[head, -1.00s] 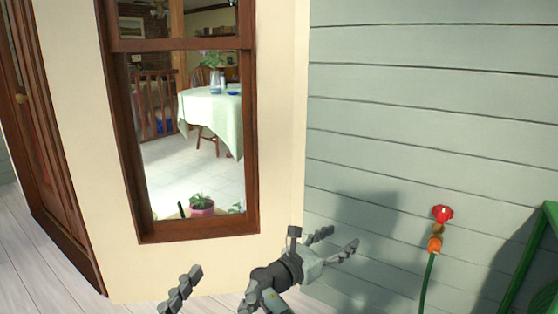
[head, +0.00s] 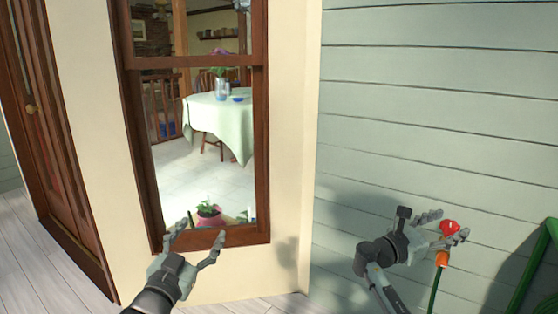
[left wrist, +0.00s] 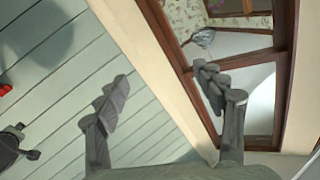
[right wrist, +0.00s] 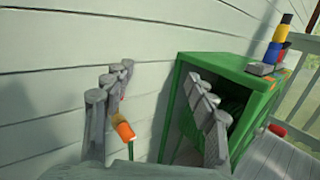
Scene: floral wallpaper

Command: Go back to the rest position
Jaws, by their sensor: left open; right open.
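My left gripper (head: 203,232) is open and empty in the lower left of the head view, in front of the window's lower frame. Its spread fingers also show in the left wrist view (left wrist: 160,80), with nothing between them. My right gripper (head: 450,226) is open in front of the siding wall. In the head view its fingers overlap a red tap handle (head: 448,227); I cannot tell whether they touch it. In the right wrist view the open fingers (right wrist: 158,75) have an orange hose connector (right wrist: 123,130) visible between them, and the red handle is not clearly seen.
A green hose (head: 434,288) hangs from the tap. A green cabinet (right wrist: 250,85) stands right of it, with colourful items (right wrist: 275,50) on top. A wood-framed window (head: 262,150) and a brown door (head: 55,150) are at left. Plank floor (head: 50,270) is open at lower left.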

